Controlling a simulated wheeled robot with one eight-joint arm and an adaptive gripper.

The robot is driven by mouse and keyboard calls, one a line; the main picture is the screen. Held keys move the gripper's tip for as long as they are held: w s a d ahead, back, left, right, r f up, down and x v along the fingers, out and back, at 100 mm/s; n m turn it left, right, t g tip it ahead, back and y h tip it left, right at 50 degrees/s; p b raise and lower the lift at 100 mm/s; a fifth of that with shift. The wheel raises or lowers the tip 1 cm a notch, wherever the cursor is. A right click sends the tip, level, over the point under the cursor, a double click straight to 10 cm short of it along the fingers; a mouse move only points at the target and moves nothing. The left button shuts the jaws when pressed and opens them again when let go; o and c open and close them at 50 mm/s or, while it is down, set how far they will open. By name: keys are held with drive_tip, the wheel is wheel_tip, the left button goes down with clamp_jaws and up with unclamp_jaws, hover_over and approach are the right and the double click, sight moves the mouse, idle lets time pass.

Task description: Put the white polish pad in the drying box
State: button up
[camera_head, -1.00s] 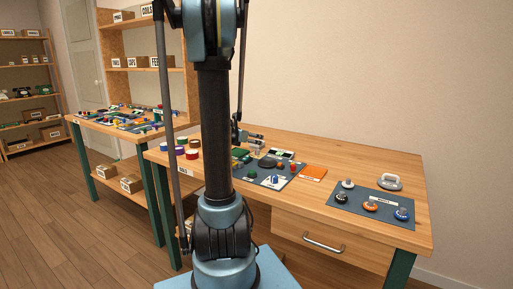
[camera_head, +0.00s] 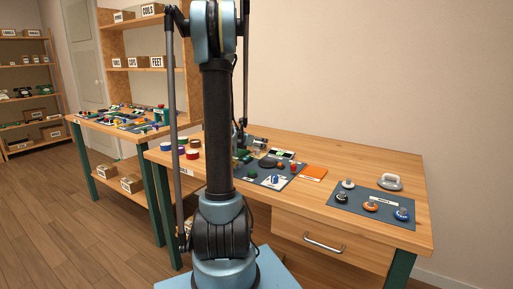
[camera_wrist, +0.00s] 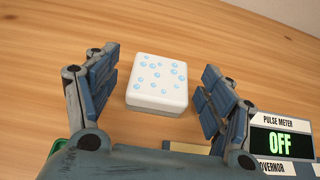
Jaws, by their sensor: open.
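A white rounded block with light blue bubble marks on top (camera_wrist: 158,82) lies on the wooden bench in the wrist view. It looks like the white polish pad. My gripper (camera_wrist: 160,64) is open, with one finger to the left of the block and one to the right. Gaps show between the block and both fingers. In the head view my gripper (camera_head: 247,141) is low over the back of the bench, partly behind my arm, and the block cannot be made out there. I cannot pick out a drying box in either view.
A pulse meter reading OFF (camera_wrist: 281,139) stands close to the right finger. A dark mat with small parts (camera_head: 266,171), an orange square (camera_head: 314,173) and a mat with several knobs (camera_head: 372,203) lie on the bench. Bare wood surrounds the block's far side.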

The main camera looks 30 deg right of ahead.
drive_tip(key=c, duration=1.2)
drive_tip(key=shift+c, duration=0.2)
drive_tip(key=shift+r, duration=0.15)
wheel_tip(320, 180, up, 10)
